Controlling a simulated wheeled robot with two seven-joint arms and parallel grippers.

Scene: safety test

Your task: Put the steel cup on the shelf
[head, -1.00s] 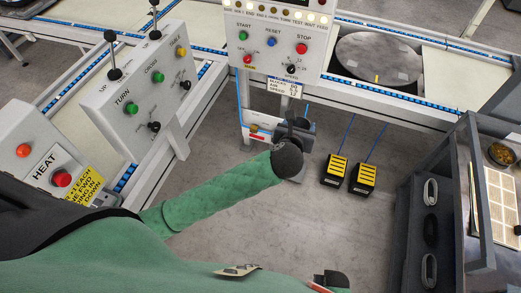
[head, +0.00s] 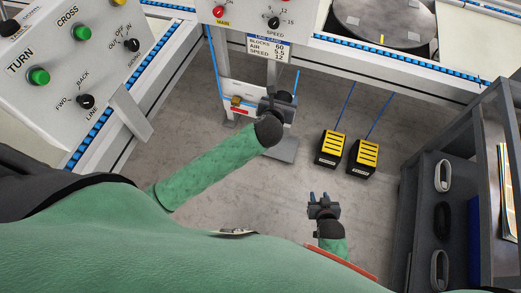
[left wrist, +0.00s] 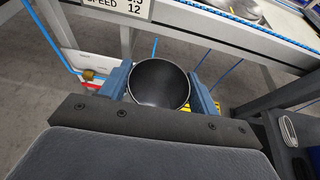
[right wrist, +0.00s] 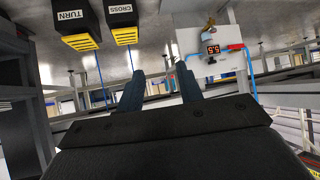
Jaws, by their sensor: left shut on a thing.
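My left gripper (head: 281,99) reaches out over the floor in front of the line's frame. In the left wrist view a round cup (left wrist: 159,84) with a dark inside sits between its two blue fingers, its open mouth facing the camera. The fingers touch its sides. The cup is hard to make out in the head view. My right gripper (head: 321,197) is lower in the picture, its fingers apart and empty; they also show in the right wrist view (right wrist: 160,88). A grey rack (head: 409,230) stands at the right; I cannot tell whether it is the task's shelf.
Several oval items, such as a white one (head: 443,175), are on the rack. Two yellow-black pedals (head: 348,152) lie on the floor. Control boxes (head: 75,60) stand at the left, and the conveyor frame (head: 390,75) runs across the back.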

